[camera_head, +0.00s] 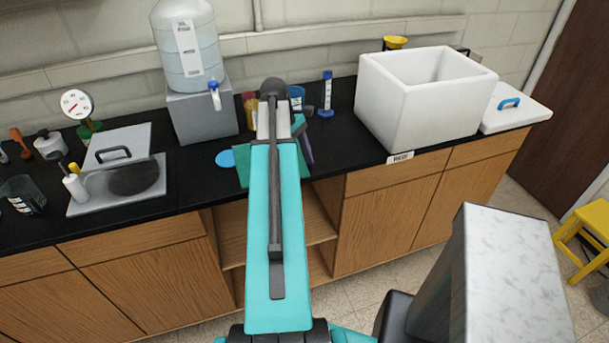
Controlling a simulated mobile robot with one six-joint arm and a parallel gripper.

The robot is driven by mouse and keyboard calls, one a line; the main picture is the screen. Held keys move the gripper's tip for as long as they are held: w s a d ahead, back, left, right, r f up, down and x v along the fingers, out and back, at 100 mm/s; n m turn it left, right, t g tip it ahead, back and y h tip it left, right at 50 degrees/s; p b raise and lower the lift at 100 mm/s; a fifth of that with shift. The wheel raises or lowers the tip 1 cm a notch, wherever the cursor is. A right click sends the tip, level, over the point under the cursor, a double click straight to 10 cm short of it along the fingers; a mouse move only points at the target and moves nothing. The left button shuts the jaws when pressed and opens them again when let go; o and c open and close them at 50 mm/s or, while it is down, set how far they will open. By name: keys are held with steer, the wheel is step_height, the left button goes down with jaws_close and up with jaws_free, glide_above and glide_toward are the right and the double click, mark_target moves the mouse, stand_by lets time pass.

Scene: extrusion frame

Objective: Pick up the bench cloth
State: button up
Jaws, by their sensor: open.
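A flat green cloth (242,178), which looks like the bench cloth, lies on the black countertop in front of the grey stand with the water jug. My teal arm crosses over it and hides its middle. A small part shows to the left of the arm, and a sliver shows to the right. My arm reaches out over the counter, and its far end is above or beyond the cloth.
A light blue disc (226,158) lies left of the cloth. A dark purple item (305,147) stands close right of my arm.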

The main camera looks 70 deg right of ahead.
steer(key=shift+s+f, duration=0.1)
steer(key=shift+f, duration=0.1)
steer(key=shift+c, duration=0.2)
jaws_close()
stand_by(0.7)
step_height(320, 180, up, 12)
steer(key=p, duration=0.8)
stand_by(0.4)
